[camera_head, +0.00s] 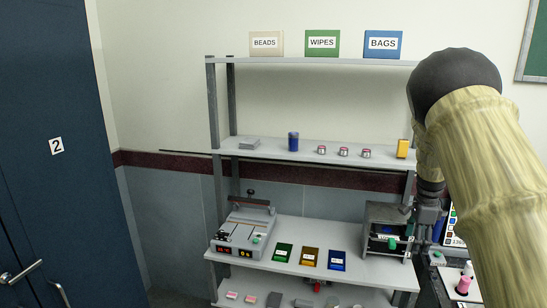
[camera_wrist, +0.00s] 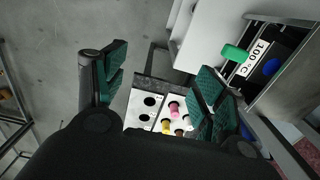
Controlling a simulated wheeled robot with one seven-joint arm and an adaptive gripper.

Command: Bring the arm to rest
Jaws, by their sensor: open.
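My arm reaches in from the right in the head view and ends in my gripper (camera_head: 427,212), near the right end of the shelf unit. In the wrist view my gripper (camera_wrist: 158,85) is open, its two green-padded fingers wide apart with nothing between them. Below the fingers lies a white block with dark round holes (camera_wrist: 148,106) beside several coloured caps or bottles (camera_wrist: 175,110). In the head view my gripper is small and partly hidden by my own arm.
A grey shelf unit (camera_head: 262,61) holds a press-like machine (camera_head: 240,238), coloured packets (camera_head: 310,256) and a grey box device (camera_head: 386,228) close to my gripper. A blue door (camera_head: 50,190) is at left. Open floor (camera_wrist: 50,60) shows in the wrist view.

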